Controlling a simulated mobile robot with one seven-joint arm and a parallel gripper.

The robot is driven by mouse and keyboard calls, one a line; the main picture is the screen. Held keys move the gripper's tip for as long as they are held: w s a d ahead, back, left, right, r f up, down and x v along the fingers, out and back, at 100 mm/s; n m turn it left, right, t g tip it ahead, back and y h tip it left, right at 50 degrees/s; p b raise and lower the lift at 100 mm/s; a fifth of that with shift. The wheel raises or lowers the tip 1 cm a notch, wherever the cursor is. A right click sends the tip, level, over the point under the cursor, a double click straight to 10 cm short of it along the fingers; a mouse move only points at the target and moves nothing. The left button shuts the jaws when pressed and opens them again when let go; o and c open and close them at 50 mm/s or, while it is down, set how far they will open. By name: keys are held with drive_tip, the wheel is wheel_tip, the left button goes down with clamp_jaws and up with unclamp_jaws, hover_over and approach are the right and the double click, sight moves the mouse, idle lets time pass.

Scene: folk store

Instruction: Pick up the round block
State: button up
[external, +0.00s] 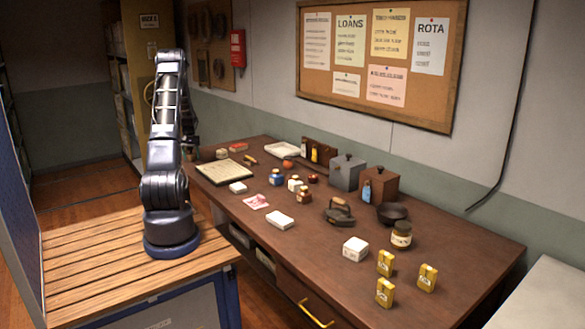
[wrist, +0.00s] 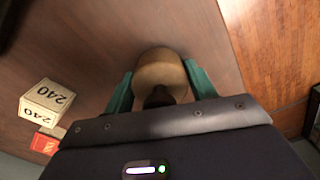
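The round block (wrist: 160,72) is tan and sits between the two green fingers of my gripper (wrist: 160,82) in the wrist view. A finger lies close along each side of it. I cannot tell whether the fingers press on it or stand just clear. Its lower part is hidden by a dark shape and the gripper body. In the external view my arm stands at the left end of the desk, and it hides the block and most of the gripper.
A cream box marked 240 (wrist: 46,100) and a red box (wrist: 44,144) are left of the gripper in the wrist view. The desk edge and wooden floor (wrist: 285,50) are close on the right. Several small items crowd the brown desk (external: 330,265).

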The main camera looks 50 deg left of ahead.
drive_tip(key=c, duration=0.5)
drive_tip(key=shift+r, duration=0.1)
